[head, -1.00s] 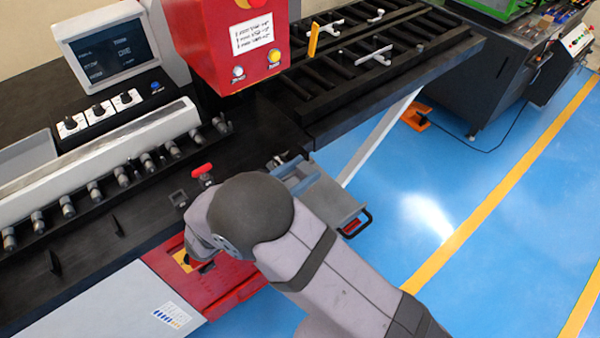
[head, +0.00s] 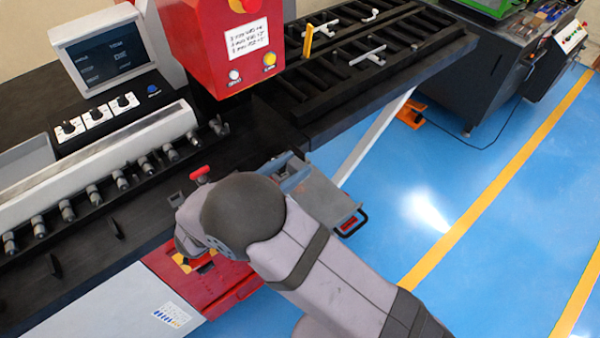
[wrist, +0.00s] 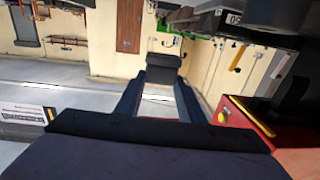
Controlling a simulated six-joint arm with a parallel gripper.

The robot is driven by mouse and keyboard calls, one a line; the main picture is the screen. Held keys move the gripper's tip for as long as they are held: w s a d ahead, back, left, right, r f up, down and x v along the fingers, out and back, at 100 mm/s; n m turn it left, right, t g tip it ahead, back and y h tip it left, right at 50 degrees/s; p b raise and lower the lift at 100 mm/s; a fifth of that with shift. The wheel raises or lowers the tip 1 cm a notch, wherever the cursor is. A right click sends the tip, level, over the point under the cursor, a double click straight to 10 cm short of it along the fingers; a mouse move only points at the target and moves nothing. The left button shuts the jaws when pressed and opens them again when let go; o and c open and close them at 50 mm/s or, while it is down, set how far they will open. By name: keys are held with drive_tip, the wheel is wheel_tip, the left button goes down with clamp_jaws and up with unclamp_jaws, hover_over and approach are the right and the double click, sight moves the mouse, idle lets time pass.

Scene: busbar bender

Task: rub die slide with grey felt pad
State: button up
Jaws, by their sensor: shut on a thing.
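A blue-grey slide with a black handle (head: 318,190) sticks out from the bench to the right of my wrist. It may be the die slide; I cannot tell for certain. No contact between pad and slide shows.
The red press head (head: 215,45) hangs over the black bench (head: 90,245). A red-handled clamp (head: 200,174) stands close to my wrist. A red cabinet (head: 215,290) is below the bench edge. A roller rack (head: 350,60) lies at the back.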

drive_tip(key=shift+s+a, duration=0.1)
drive_tip(key=shift+a, duration=0.7)
drive_tip(key=f+b, duration=0.1)
drive_tip(key=f, duration=0.1)
drive_tip(key=w+d+f+b, duration=0.1)
drive_tip(key=f+b, duration=0.1)
drive_tip(key=f, duration=0.1)
drive_tip(key=f+b, duration=0.2)
drive_tip(key=f, duration=0.1)
drive_tip(key=shift+w+d, duration=0.35)
drive_tip(key=shift+d, duration=0.05)
drive_tip(key=shift+w+d, duration=0.5)
drive_tip(key=shift+a+f, duration=0.15)
drive_tip(key=s+r+p, duration=0.1)
drive_tip(key=r, duration=0.1)
drive_tip(key=a+r+p, duration=0.1)
drive_tip(key=r+p, duration=0.1)
drive_tip(key=r, duration=0.1)
drive_tip(key=s+a+r+p, duration=0.1)
drive_tip(key=r+p, duration=0.1)
drive_tip(key=r, duration=0.1)
drive_tip(key=shift+s+a+r, duration=0.15)
drive_tip(key=shift+s+a, duration=0.05)
drive_tip(key=shift+s, duration=0.15)
